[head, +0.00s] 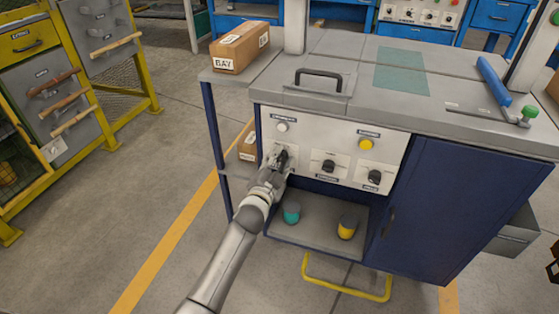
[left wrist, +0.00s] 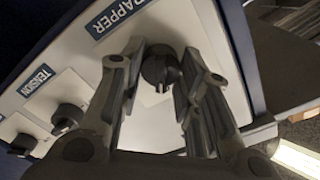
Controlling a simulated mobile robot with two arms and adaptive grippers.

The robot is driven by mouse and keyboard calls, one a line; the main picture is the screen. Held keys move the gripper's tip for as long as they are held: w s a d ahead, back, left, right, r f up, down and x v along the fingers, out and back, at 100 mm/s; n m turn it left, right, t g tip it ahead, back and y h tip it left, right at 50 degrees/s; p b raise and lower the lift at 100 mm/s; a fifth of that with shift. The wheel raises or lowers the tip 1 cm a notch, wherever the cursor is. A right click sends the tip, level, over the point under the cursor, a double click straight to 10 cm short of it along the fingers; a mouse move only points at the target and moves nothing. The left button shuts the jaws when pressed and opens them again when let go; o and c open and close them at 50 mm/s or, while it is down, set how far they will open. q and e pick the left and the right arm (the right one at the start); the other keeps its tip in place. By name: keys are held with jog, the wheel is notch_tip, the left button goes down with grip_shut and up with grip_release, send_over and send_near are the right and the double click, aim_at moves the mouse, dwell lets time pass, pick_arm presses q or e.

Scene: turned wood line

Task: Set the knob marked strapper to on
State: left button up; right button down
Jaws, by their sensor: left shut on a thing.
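The strapper knob (left wrist: 160,70) is a dark round knob on a white panel (head: 305,140). Its blue label, partly cut off and reading "RAPPER" (left wrist: 120,16), is beside it in the left wrist view. My left gripper (head: 279,161) reaches the panel's left end, with one finger on each side of the knob, shut on it. A pale pointer mark on the knob shows, but its on or off setting cannot be read. In the head view the gripper mostly hides the knob. My right gripper is in neither view.
The tension knob (left wrist: 68,117) and another dark knob (head: 374,177) are on the same panel. A white button (head: 282,127) and a yellow button (head: 366,144) are above. Teal (head: 291,213) and yellow (head: 347,228) items stand on the shelf below. A box (head: 240,46) sits left.

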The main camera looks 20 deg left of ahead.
pick_arm(q)
jog(key=o, duration=1)
jog(key=shift+s, duration=0.1)
jog(key=shift+s, duration=0.3)
jog(key=s, duration=1.1)
jog(key=shift+s+a, duration=0.1)
jog(key=shift+a, duration=0.05)
